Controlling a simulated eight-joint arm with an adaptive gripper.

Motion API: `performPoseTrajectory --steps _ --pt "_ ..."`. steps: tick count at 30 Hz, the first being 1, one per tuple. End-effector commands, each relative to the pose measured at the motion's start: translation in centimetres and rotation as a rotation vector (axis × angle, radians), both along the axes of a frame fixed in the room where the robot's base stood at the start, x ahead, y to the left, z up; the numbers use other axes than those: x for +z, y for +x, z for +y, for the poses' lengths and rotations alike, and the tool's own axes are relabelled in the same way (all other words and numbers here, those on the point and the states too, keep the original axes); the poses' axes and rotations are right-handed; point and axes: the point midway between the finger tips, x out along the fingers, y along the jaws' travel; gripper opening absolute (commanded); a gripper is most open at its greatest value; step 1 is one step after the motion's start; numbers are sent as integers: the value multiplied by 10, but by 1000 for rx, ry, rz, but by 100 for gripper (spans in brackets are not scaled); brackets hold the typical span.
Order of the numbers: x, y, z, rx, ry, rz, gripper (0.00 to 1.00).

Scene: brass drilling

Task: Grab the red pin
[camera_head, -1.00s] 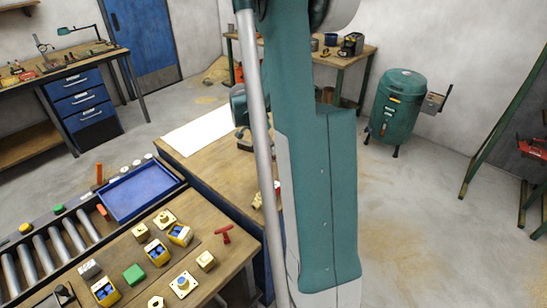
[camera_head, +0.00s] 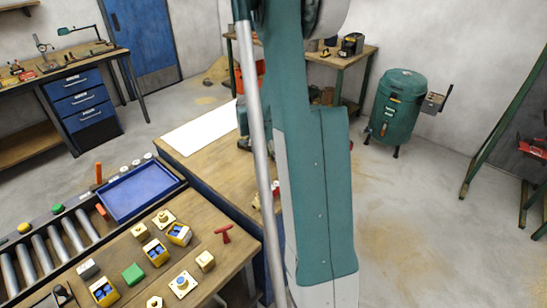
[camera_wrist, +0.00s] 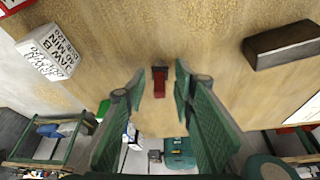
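A small red pin (camera_wrist: 159,82) shows in the wrist view on a wooden top, between the tips of my gripper (camera_wrist: 161,90). The two green fingers are apart, with a visible gap on each side of the red pin, so my gripper is open and holds nothing. I cannot tell how far above the wood the tips are. In the head view my arm hides the gripper. A small red piece (camera_head: 276,189) shows beside my arm on the middle bench; a red T-shaped piece (camera_head: 223,233) lies on the front bench.
In the wrist view, a white lettered block (camera_wrist: 50,50) is at left and a dark block (camera_wrist: 283,44) at right. In the head view, a blue tray (camera_head: 142,190), yellow blocks (camera_head: 156,251) and a green block (camera_head: 133,274) are at left. A white sheet (camera_head: 200,131) lies on the middle bench.

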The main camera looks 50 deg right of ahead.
Motion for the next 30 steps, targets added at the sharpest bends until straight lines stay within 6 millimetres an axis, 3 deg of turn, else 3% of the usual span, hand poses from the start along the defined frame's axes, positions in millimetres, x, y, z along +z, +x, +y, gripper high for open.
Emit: performPoseTrajectory --steps 20,26,30 --pt "-8 -1 -3 -1 0 0 26" --pt "-8 -1 -3 -1 0 0 4" --pt "-7 -1 -3 -1 0 0 2"
